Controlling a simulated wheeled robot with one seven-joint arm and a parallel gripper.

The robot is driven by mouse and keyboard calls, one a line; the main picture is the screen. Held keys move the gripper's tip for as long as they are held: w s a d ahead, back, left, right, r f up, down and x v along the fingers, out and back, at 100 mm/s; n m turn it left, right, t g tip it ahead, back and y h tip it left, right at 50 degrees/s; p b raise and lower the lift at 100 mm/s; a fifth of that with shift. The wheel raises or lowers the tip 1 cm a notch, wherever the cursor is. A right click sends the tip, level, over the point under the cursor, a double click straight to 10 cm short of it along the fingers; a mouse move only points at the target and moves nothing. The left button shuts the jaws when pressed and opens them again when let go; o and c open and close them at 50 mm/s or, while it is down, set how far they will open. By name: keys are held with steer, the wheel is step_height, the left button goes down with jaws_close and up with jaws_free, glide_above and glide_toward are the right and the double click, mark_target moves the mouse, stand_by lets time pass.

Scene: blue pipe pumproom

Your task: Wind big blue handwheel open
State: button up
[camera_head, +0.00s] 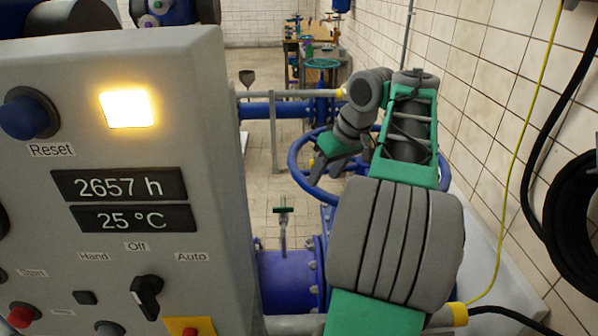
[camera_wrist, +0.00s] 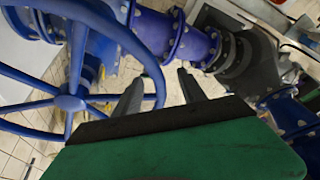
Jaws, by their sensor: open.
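The big blue handwheel (camera_head: 298,166) stands behind my arm in the head view, and my arm hides much of its right side. In the wrist view the handwheel (camera_wrist: 68,102) fills the left side, with its hub, spokes and thick rim showing. In the head view my gripper (camera_head: 318,163) is over the rim's left part, small and partly hidden.
A grey control panel (camera_head: 120,150) with a lit yellow lamp takes up the left. Blue flanged pipes (camera_head: 287,280) with a small green-handled valve (camera_head: 283,210) lie below the wheel. A tiled wall with a black hose (camera_head: 570,225) is at the right. A workbench (camera_head: 310,60) stands at the back.

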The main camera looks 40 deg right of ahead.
mark_target(321, 189)
steer(key=shift+d+r, duration=0.1)
steer(key=shift+d, duration=0.75)
steer(key=shift+w+d+f+b, duration=0.1)
steer(key=shift+f+b, duration=0.25)
steer(key=b+x, duration=0.3)
steer(key=x, duration=0.3)
steer(key=shift+w+f, duration=0.15)
steer(key=shift+f, duration=0.25)
steer(key=shift+c, duration=0.6)
jaws_close()
